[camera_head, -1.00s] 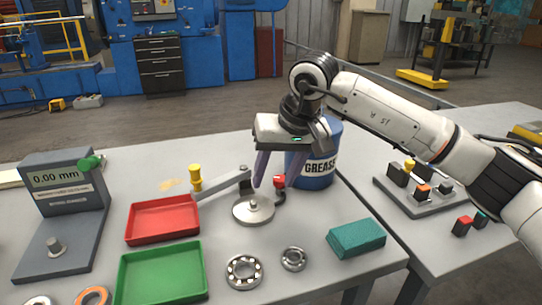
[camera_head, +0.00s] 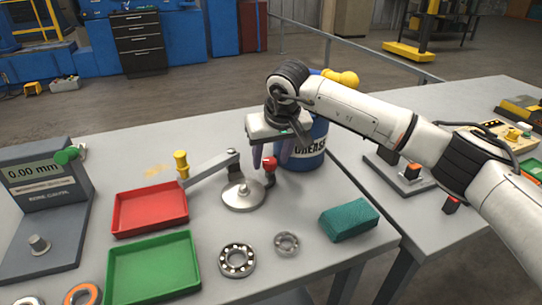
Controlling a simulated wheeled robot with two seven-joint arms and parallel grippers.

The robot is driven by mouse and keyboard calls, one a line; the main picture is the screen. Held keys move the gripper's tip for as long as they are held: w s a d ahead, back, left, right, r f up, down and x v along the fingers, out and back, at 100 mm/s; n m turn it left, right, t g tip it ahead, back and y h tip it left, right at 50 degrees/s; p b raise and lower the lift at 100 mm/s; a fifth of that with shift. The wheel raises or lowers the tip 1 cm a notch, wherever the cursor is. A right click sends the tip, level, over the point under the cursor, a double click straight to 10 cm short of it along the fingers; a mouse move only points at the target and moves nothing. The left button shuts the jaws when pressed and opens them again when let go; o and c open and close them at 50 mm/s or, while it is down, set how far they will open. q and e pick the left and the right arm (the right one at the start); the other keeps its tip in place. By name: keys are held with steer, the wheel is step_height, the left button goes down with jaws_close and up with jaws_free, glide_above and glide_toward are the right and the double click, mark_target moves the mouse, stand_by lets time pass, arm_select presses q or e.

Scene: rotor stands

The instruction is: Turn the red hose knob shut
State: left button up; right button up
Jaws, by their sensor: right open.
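The small red knob (camera_head: 269,163) stands at the back right of a round metal base (camera_head: 243,196), close to the blue grease drum (camera_head: 310,155). My right gripper (camera_head: 271,160) points down at the knob with its purple fingers apart. One finger is left of the knob and the other is right of and behind it. I cannot tell whether either finger touches the knob. My left gripper is out of view.
Red (camera_head: 150,210) and green (camera_head: 154,268) trays lie left. Bearings (camera_head: 237,260) and a teal block (camera_head: 348,219) lie in front. A gauge stand (camera_head: 45,215) is far left.

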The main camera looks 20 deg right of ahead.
steer(key=c, duration=1.1)
steer(key=shift+o, duration=0.2)
steer(key=shift+m, duration=0.3)
steer(key=m, duration=0.2)
steer(key=m+h, duration=0.2)
steer(key=m, duration=0.1)
steer(key=shift+w+a+m, duration=0.15)
steer(key=shift+a+m, duration=0.15)
steer(key=m+g+h, duration=0.1)
steer(key=m, duration=0.2)
steer(key=m+g+h+p, duration=0.1)
steer(key=m, duration=0.2)
steer(key=shift+w+a, duration=0.15)
steer(key=shift+a, duration=0.05)
steer(key=o, duration=1.1)
steer(key=shift+c, duration=0.2)
